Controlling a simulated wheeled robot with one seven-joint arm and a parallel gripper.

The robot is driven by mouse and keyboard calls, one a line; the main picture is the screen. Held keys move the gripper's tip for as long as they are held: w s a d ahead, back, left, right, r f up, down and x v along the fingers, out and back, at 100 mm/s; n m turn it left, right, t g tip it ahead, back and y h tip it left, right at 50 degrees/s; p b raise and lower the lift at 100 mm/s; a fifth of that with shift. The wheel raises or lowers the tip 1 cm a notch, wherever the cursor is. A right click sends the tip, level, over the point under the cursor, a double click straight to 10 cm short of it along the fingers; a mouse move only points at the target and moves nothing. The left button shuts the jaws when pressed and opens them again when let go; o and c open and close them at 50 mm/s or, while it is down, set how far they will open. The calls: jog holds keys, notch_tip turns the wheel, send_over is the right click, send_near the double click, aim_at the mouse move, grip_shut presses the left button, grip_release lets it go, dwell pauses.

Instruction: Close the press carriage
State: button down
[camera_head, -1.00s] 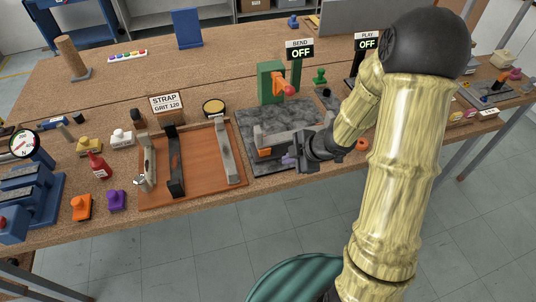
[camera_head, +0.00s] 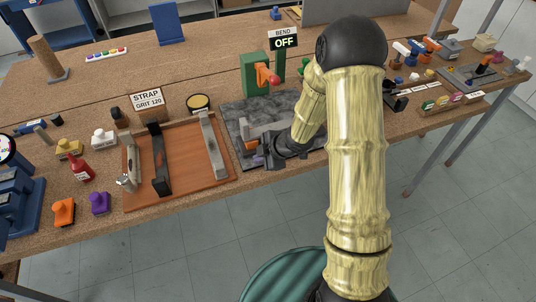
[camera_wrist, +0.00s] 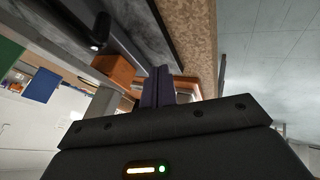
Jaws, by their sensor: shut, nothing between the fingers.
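The green press (camera_head: 256,74) with an orange handle (camera_head: 268,76) stands at the back of a dark grey stone slab (camera_head: 237,112), beside the BEND sign (camera_head: 284,40) reading OFF. On the slab's front part is a low grey fixture (camera_head: 245,129) with an orange-brown block (camera_head: 250,146); I cannot tell for sure whether this is the carriage. In the wrist view an orange-brown block (camera_wrist: 118,70) is close to the fingertips; contact is unclear. My arm hides the slab's right part.
A wooden strap board (camera_head: 190,170) with upright bars lies left of the slab, near the STRAP sign (camera_head: 147,98). A round yellow-topped tin (camera_head: 198,103) stands behind it. Small tools stand on the bench's right part.

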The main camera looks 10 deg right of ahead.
aim_at(250, 151)
jog(key=shift+w+a+r+p, duration=0.15)
jog(key=shift+w+a+p, duration=0.1)
jog(key=shift+w+p, duration=0.25)
jog(key=shift+w+a+r+p, duration=0.1)
jog(key=shift+w+a+p, duration=0.15)
jog(key=shift+w, duration=0.75)
jog(key=shift+w+d+f, duration=0.15)
jog(key=shift+w+f, duration=0.05)
jog(key=shift+w, duration=0.1)
jog(key=shift+s, duration=0.1)
